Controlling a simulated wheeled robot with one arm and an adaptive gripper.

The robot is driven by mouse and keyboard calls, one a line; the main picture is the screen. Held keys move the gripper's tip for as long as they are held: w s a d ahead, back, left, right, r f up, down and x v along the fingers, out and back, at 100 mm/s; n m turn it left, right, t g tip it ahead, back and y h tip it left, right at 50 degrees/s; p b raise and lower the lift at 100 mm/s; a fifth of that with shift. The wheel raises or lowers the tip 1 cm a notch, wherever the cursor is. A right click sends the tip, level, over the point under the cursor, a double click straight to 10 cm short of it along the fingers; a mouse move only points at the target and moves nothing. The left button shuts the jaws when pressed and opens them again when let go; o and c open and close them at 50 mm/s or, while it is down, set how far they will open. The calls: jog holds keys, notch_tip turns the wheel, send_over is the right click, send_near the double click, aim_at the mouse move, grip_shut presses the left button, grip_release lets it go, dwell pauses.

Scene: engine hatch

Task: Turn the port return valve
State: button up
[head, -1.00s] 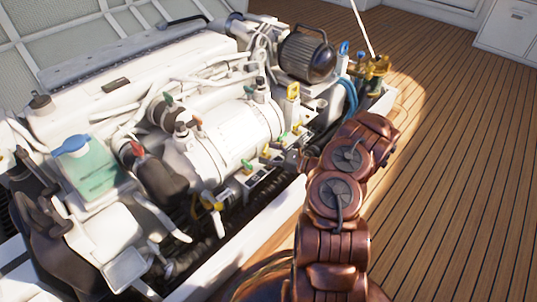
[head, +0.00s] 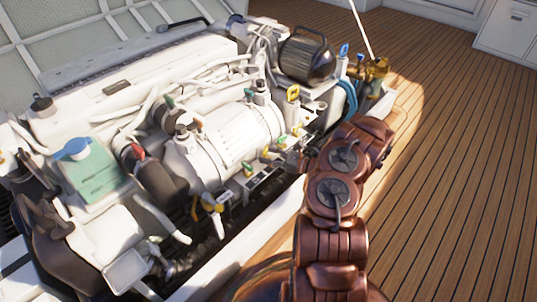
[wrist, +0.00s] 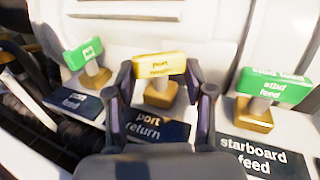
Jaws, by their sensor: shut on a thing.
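The port return valve has a yellow lever handle (wrist: 158,64) on a brass stem, above a dark label reading "port return" (wrist: 158,132). The handle lies crosswise in the wrist view, and its lettering is partly readable. My gripper (wrist: 159,73) has one finger at each end of the handle and is shut on it. In the head view my gripper (head: 287,160) reaches the valve row from the right, and its fingertips are too small to make out clearly.
A green-handled feed valve (wrist: 83,54) stands left of the yellow one. The green starboard feed valve (wrist: 273,86) stands close on the right. The white engine (head: 215,140) rises behind the row. Wooden deck (head: 450,150) lies open on the right.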

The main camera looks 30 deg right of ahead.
jog(key=shift+w+d+n+g+y+p, duration=0.1)
jog(key=shift+d+n+g+y+p, duration=0.1)
jog(key=shift+n+g+y+p, duration=0.9)
jog(key=shift+y+b, duration=0.35)
jog(key=shift+y, duration=0.05)
jog(key=o, duration=1.1)
jog(key=shift+o, duration=0.2)
jog(key=v, duration=1.2)
jog(key=shift+r+g, duration=0.2)
jog(key=shift+g, duration=0.1)
jog(key=shift+c, duration=0.2)
